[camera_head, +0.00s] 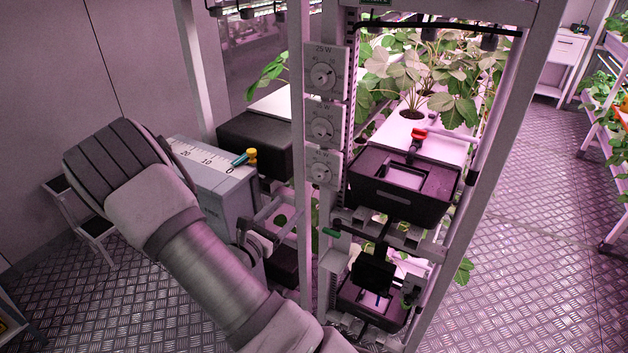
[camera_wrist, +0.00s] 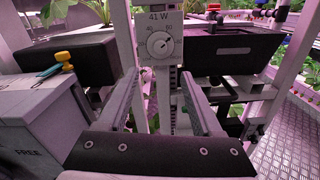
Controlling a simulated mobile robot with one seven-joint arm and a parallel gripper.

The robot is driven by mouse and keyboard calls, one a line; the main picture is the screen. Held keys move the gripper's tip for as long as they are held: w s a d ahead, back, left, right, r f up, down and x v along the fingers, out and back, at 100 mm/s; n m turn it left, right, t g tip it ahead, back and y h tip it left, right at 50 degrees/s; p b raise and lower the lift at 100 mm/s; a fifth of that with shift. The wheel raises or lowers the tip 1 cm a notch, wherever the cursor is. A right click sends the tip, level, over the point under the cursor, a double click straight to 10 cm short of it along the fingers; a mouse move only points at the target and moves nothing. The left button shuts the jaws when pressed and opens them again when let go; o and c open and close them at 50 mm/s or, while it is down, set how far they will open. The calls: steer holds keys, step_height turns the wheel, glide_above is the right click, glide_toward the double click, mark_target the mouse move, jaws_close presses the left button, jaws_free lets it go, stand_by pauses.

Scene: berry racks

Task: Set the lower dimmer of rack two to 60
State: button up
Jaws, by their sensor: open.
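Three white dimmer panels are stacked on a rack post in the head view: an upper one marked 25 W (camera_head: 323,75), a middle one (camera_head: 323,128) and a lower one (camera_head: 322,170). The wrist view shows one dimmer panel (camera_wrist: 159,38) with a 41 W readout and a round knob (camera_wrist: 160,45); nothing hangs below it, so it looks like the lowest. The knob's pointer leans to the upper right; its exact setting is too small to read. My gripper (camera_wrist: 158,80) is open and empty, its fingers below and either side of the panel, apart from the knob.
A grey box (camera_head: 205,180) with a scale and a yellow-and-blue piece on top stands left of the post. A black box (camera_head: 402,185) with a red knob sits right of the post. A green-tipped lever (camera_head: 332,232) is below the dimmers. The right aisle floor (camera_head: 530,240) is clear.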

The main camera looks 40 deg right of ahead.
mark_target(317, 177)
steer(key=x, duration=1.4)
steer(key=shift+d, duration=0.1)
jaws_close()
